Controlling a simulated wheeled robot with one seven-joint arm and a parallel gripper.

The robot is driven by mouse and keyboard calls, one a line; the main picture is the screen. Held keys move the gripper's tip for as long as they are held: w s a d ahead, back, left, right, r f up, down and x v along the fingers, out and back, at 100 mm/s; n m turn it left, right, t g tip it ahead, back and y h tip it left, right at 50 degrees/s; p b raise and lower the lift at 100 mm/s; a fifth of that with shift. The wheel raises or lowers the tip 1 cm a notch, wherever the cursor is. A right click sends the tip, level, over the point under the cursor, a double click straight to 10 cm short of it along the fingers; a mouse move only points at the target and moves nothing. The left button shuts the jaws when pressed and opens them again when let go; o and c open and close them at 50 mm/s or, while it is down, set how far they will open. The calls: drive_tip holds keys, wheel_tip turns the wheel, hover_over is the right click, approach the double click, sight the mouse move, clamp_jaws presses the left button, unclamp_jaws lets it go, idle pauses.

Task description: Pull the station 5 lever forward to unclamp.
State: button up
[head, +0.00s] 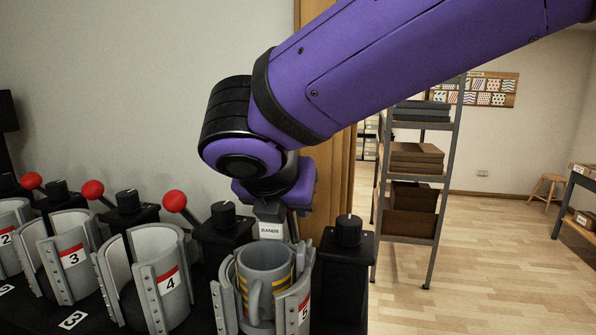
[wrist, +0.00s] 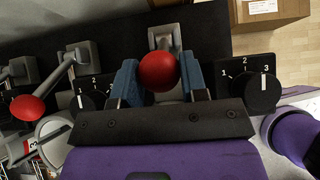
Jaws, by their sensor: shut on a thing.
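The station 5 lever has a red ball knob (wrist: 158,72). In the wrist view the knob sits between the two blue-padded fingers of my gripper (wrist: 160,82), which is shut on the lever. The lever's grey bracket (wrist: 165,40) stands behind the knob. In the head view this lever is hidden behind my purple arm. The station 5 clamp (head: 228,300), labelled 5, stands below the arm with curved grey jaws around a grey mug (head: 265,268) with yellow marks.
Station 4 (head: 165,285) and its red-knobbed lever (head: 174,201) stand to the left, with more stations beyond. Black dials flank the lever, one left (wrist: 92,98) and one right (wrist: 262,88).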

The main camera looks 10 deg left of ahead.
drive_tip(key=o, duration=0.7)
drive_tip(key=shift+c, duration=0.2)
wheel_tip(320, 180, up, 6)
drive_tip(key=s, duration=0.1)
drive_tip(key=shift+s+r, duration=0.2)
drive_tip(key=shift+s, duration=0.05)
drive_tip(key=shift+a, duration=0.1)
drive_tip(key=shift+r, duration=0.1)
drive_tip(key=v, duration=0.6)
idle(0.4)
